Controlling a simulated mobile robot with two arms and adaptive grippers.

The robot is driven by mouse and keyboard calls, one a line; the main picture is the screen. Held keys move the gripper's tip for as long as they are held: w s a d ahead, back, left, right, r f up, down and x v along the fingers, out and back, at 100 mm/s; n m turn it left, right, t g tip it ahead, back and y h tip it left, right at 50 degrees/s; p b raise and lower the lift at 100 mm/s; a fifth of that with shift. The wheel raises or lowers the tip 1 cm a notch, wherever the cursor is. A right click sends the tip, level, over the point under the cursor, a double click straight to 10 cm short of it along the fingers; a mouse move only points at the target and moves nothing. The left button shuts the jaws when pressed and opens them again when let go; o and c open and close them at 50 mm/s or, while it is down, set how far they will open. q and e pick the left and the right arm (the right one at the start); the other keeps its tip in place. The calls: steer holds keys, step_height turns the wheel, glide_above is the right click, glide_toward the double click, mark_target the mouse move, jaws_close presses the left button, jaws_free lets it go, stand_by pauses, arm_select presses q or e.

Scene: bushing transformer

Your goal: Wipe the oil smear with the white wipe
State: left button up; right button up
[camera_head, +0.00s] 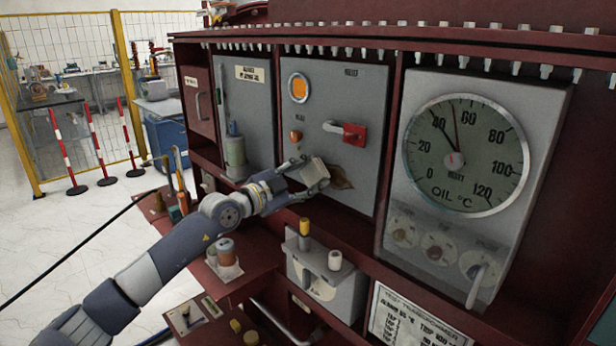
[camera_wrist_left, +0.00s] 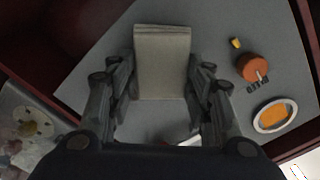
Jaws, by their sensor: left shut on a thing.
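My left gripper (camera_head: 308,182) is at the grey cabinet door in the middle of the head view. It is shut on the white wipe (camera_head: 313,171), a pale block-like pad. In the left wrist view the wipe (camera_wrist_left: 162,62) sits between the two fingers of the gripper (camera_wrist_left: 162,88), in front of the grey panel. The brown oil smear (camera_head: 340,178) is on the lower part of the door, just right of the wipe. The wipe and gripper hide part of it. I cannot tell whether the wipe touches the door. My right gripper is not in view.
A large oil gauge (camera_head: 468,155) is on the right. A grey holder (camera_head: 325,285) with small cylinders stands below. A dark red ledge (camera_head: 262,262) runs underneath.

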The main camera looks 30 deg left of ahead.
mark_target(324, 179)
arm_select(q)
steer(key=shift+w+d, duration=0.1)
steer(key=shift+w, duration=0.3)
steer(key=shift+w+d+p, duration=0.15)
steer(key=shift+w+p, duration=0.2)
steer(key=shift+w, duration=0.05)
steer(key=shift+s+d+r+p, duration=0.2)
steer(key=shift+d+p, duration=0.25)
steer(key=shift+p, duration=0.75)
steer(key=d+p, duration=0.1)
steer(key=p, duration=0.1)
steer(key=d+p, duration=0.1)
steer(key=p, duration=0.1)
steer(key=shift+s, duration=0.35)
steer(key=shift+s+d+f+p, duration=0.15)
steer(key=shift+d+p, duration=0.2)
steer(key=shift+p, duration=0.3)
